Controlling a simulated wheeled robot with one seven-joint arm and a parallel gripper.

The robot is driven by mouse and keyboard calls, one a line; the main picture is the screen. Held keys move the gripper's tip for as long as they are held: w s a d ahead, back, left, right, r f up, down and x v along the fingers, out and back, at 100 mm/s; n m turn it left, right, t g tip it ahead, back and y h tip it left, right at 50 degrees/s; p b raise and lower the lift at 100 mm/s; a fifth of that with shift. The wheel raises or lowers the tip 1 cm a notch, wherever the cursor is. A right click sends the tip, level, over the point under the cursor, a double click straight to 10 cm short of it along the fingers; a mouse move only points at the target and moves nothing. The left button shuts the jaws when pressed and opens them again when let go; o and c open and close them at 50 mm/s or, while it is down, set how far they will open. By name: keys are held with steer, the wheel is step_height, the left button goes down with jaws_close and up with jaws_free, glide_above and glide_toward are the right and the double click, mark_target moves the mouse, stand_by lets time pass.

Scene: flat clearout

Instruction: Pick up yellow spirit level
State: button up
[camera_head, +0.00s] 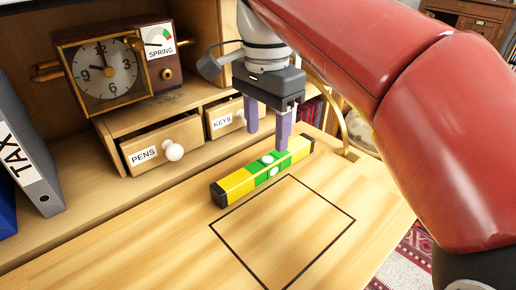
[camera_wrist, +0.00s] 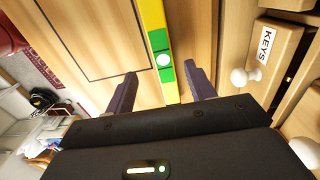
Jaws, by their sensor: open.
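The yellow spirit level (camera_head: 237,186) lies flat on the wooden desk top, with black ends, green sections and pale round vials. In the wrist view the spirit level (camera_wrist: 153,22) runs from the top edge down between my fingers. My gripper (camera_head: 268,139) is open above its far half, pointing down, one finger on each side of it. In the wrist view my gripper (camera_wrist: 162,83) has its two purple fingers apart, with the level between them and no finger clearly touching it. Whether the fingertips reach down beside the level is hard to tell.
A black outlined rectangle (camera_head: 285,232) marks bare desk in front of the level. Behind stand the PENS drawer (camera_head: 163,155), partly open, the KEYS drawer (camera_head: 225,120) and a clock (camera_head: 104,72). A TAX binder (camera_head: 28,150) stands left. The desk's right edge drops to a rug (camera_head: 412,258).

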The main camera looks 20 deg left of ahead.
mark_target(268, 160)
steer(key=f, duration=0.2)
steer(key=f+b, duration=0.1)
steer(key=f, duration=0.2)
steer(key=f+b, duration=0.1)
steer(key=f, duration=0.1)
steer(key=shift+w+d+f, duration=0.1)
steer(key=shift+w+f, duration=0.25)
steer(key=shift+f, duration=0.05)
jaws_close()
steer(key=shift+r, duration=0.15)
